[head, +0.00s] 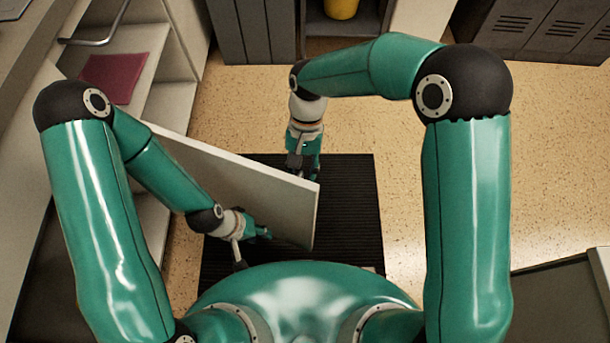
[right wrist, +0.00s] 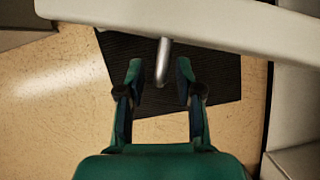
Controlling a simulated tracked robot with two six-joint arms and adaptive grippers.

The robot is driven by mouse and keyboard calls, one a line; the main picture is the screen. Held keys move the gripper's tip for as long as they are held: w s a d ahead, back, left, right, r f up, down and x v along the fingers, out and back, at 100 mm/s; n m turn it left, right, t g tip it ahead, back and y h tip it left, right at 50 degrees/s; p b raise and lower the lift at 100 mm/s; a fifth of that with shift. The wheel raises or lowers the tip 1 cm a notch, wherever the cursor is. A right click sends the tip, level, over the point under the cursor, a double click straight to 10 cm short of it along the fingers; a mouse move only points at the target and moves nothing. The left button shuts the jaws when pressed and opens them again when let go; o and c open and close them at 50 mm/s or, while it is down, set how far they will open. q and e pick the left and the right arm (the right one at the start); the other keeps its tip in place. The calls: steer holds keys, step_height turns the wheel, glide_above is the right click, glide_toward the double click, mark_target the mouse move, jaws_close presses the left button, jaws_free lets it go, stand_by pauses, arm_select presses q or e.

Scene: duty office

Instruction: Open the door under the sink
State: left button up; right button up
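The white door (head: 240,185) stands swung out from the cabinet on the left, at an angle over the black mat. My left gripper (head: 257,238) is on the near side of the door, close to its inner face. I cannot tell whether it touches the door or how far its fingers are apart. My right gripper (head: 304,170) is on the far side, near the door's free end, partly hidden by it. In the right wrist view my right gripper (right wrist: 159,68) is open, with the metal door handle (right wrist: 163,60) between its fingers, apparently not clamped.
The open cabinet (head: 152,105) has shelves, with a dark red flat item (head: 112,77) on one. A metal bar handle (head: 92,42) is at upper left. A black mat (head: 350,215) lies on the speckled floor (head: 400,180), which is clear to the right. Grey lockers (head: 540,25) stand at the back.

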steer(key=shift+s+f, duration=0.25)
steer(key=shift+f, duration=0.3)
jaws_close()
